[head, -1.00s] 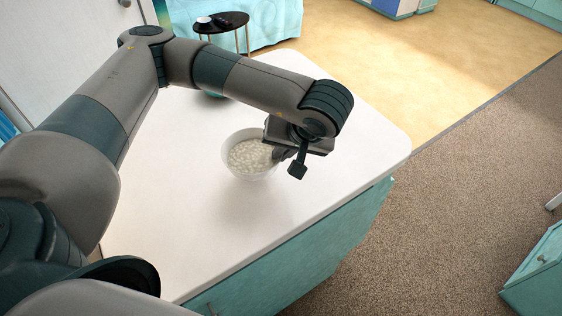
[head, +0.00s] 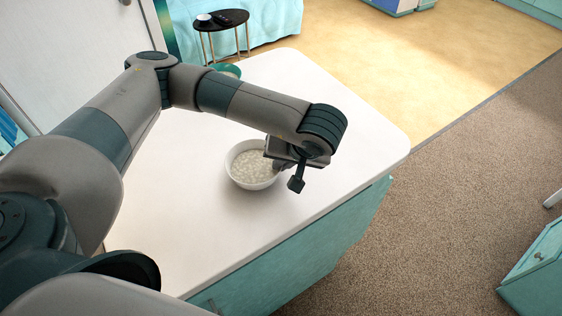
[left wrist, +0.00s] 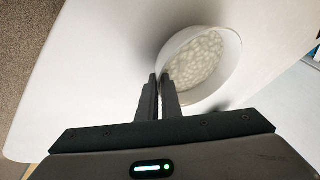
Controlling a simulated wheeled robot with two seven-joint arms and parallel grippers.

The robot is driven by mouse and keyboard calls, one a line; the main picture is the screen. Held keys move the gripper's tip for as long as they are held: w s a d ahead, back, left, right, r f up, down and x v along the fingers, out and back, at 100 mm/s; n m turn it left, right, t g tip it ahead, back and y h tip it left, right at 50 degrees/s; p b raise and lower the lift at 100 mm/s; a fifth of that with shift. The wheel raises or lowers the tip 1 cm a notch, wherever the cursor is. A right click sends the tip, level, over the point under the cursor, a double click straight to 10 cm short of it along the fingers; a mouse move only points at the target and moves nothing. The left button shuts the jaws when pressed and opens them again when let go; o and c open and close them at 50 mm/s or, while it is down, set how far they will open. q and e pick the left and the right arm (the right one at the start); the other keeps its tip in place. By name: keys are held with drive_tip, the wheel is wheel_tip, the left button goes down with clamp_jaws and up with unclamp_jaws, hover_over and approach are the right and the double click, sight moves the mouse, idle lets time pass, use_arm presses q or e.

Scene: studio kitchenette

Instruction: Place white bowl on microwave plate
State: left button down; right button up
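The white bowl (head: 240,178), filled with pale round pieces, is upright at or just above the white counter top; I cannot tell whether it touches. My left gripper (head: 284,170) is at the bowl's right side in the head view. In the left wrist view the two fingers (left wrist: 162,82) are close together with the near wall of the bowl (left wrist: 183,97) between their tips, shut on the rim. The fingertips are partly hidden by the wrist in the head view. No microwave or microwave plate shows. My right gripper is not in view.
The white counter (head: 330,215) is largely clear around the bowl. A teal dish (head: 229,70) sits at its back edge, partly behind my arm. A small dark table (head: 222,21) with a cup stands beyond. Carpet (head: 440,220) lies to the right.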

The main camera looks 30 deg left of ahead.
use_arm(q)
drive_tip(key=shift+f, duration=0.15)
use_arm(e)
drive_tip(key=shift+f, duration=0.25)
use_arm(q)
drive_tip(key=c, duration=1.9)
unclamp_jaws()
drive_tip(key=shift+c, duration=0.2)
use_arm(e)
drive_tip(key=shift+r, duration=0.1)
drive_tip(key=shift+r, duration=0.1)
